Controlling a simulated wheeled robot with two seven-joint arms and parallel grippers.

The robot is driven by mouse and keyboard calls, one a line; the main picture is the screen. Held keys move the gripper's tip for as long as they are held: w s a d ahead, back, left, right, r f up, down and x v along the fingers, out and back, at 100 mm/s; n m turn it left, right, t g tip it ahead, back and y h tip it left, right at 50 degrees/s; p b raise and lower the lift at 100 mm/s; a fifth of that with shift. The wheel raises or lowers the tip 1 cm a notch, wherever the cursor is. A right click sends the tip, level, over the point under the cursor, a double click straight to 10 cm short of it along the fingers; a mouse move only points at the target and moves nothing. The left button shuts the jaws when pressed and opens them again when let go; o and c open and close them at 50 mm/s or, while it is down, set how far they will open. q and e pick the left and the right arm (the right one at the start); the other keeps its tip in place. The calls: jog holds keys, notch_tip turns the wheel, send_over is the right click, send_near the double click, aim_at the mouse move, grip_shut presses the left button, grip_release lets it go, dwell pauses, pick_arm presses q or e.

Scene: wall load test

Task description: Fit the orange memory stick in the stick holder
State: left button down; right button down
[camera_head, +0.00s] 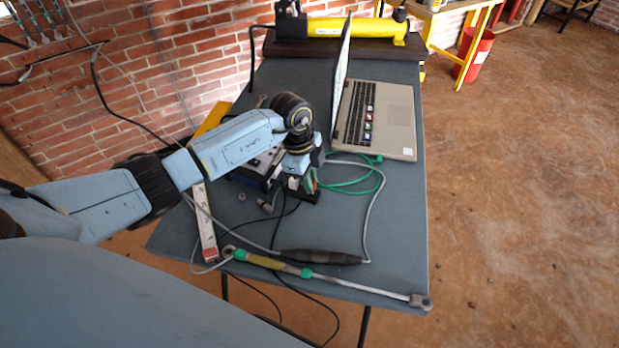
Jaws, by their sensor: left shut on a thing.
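My left arm reaches in from the left over the grey table. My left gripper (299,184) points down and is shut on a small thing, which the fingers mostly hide. I cannot make out its colour, so I cannot tell whether it is the orange memory stick. A small dark block (308,196) sits on the table right under the fingertips and may be the stick holder. I cannot tell whether the held thing touches it. Small green and reddish bits show beside the fingers. My right gripper is not in view.
An open laptop (400,118) stands at the back right. A torque wrench (330,277) lies along the front, with a dark cable handle (318,257) behind it. Grey, black and green cables (360,190) loop around the gripper. A yellow cylinder (340,27) lies at the back.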

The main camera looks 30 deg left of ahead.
pick_arm(q)
jog(key=shift+f, duration=0.5)
jog(key=shift+f, duration=0.2)
dwell(0.9)
jog(key=c, duration=1.3)
grip_release()
jog(key=shift+c, duration=0.4)
jog(key=shift+c, duration=1.3)
